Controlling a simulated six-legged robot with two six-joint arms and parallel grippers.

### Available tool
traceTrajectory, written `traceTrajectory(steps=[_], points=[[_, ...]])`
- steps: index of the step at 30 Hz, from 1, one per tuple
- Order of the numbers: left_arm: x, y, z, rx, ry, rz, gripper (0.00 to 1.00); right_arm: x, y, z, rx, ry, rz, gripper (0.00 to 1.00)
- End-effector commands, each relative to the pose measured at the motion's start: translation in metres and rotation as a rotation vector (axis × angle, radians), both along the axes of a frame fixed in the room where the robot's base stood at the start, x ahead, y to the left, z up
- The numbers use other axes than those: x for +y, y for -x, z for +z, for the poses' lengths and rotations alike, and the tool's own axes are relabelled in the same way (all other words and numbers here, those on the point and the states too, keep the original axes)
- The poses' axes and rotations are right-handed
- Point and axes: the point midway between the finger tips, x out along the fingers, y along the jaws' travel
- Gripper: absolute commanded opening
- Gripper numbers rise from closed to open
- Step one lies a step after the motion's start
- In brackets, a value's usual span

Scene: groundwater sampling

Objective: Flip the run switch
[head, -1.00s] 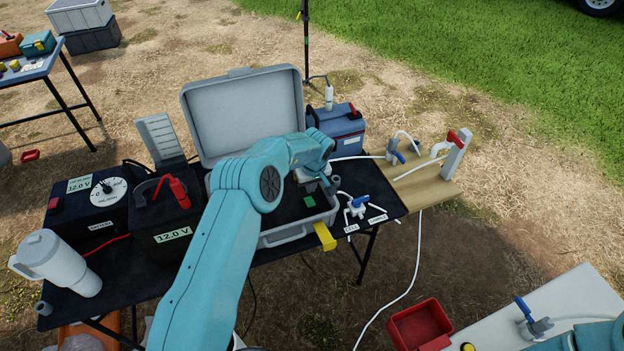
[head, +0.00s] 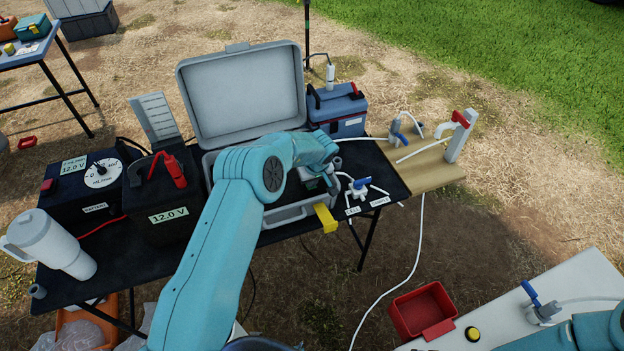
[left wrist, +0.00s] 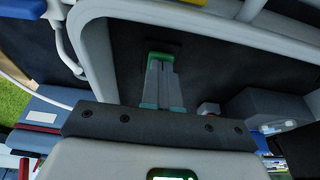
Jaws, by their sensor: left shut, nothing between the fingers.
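My left arm reaches over the open grey case (head: 240,100). My left gripper (head: 322,184) is low inside the case's right part, partly hidden behind my wrist. A small green patch shows beside the gripper in the head view. My right gripper is out of view.
Left on the table stand a dial box (head: 98,178), a 12.0 V battery (head: 165,195) and a white jug (head: 50,243). A blue-handled valve (head: 359,187) and yellow block (head: 325,217) are close right of my wrist.

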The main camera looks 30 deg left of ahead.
Motion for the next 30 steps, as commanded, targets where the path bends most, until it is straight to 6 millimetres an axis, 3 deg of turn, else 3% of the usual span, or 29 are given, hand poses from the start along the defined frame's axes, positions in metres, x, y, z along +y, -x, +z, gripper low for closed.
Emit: traceTrajectory(steps=[30], points=[[0.012, -0.011, 0.004, -0.017, -0.019, 0.0, 0.0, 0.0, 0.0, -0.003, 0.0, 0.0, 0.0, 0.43]])
